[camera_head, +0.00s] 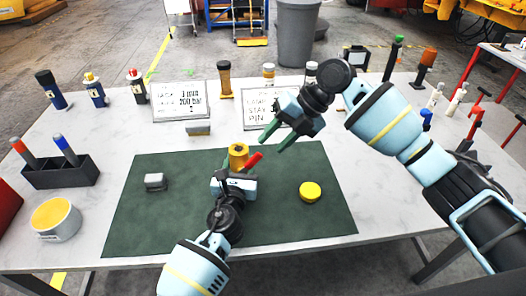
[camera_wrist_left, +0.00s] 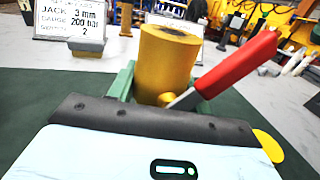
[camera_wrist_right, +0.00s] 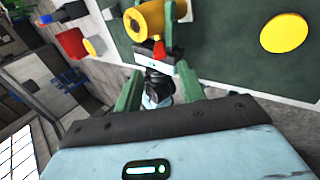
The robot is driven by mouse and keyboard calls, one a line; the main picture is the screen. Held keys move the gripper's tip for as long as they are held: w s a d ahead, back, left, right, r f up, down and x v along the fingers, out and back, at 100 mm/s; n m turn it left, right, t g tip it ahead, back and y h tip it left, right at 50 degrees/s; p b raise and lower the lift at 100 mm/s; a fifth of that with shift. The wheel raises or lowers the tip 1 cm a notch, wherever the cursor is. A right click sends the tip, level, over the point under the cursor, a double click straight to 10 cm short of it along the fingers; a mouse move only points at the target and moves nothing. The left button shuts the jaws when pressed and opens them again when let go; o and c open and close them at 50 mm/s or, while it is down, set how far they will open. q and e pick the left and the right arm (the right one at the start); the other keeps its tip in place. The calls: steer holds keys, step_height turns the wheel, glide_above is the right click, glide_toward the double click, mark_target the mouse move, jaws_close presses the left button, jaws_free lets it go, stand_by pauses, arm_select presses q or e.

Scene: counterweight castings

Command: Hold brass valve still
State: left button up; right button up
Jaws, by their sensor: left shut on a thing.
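The brass valve (camera_head: 238,154) is a gold cylinder with a red lever (camera_head: 254,162) on the dark green mat (camera_head: 150,217). In the left wrist view the valve (camera_wrist_left: 165,65) stands upright between the green fingers, with the lever slanting up to the right. My left gripper (camera_head: 237,172) is shut on the valve. My right gripper (camera_head: 275,140) is above and to the right of the valve, with its green fingers apart and nothing between them. In the right wrist view the valve (camera_wrist_right: 150,20) shows beyond the fingertips, apart from them.
A black holder (camera_head: 60,173) and a yellow-topped tin (camera_head: 55,220) stand at the left. Two sign boards (camera_head: 180,101) and several bottles line the back.

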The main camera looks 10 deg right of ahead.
steer(key=shift+v, duration=1.85)
steer(key=shift+s, duration=0.1)
steer(key=c, duration=0.4)
steer(key=shift+a+r+m, duration=0.2)
steer(key=shift+a+m, duration=0.15)
steer(key=shift+m, duration=0.35)
steer(key=c, duration=0.4)
steer(key=a+m, duration=0.1)
steer(key=m, duration=0.1)
steer(key=r+m, duration=0.1)
steer(key=m, duration=0.1)
steer(key=shift+w+a+r+h, duration=0.15)
steer(key=shift+w+a+h, duration=0.05)
steer(key=shift+a+h, duration=0.2)
jaws_close()
step_height(320, 180, up, 4)
steer(key=m+h, duration=0.2)
steer(key=m, duration=1.1)
glide_above(255, 155)
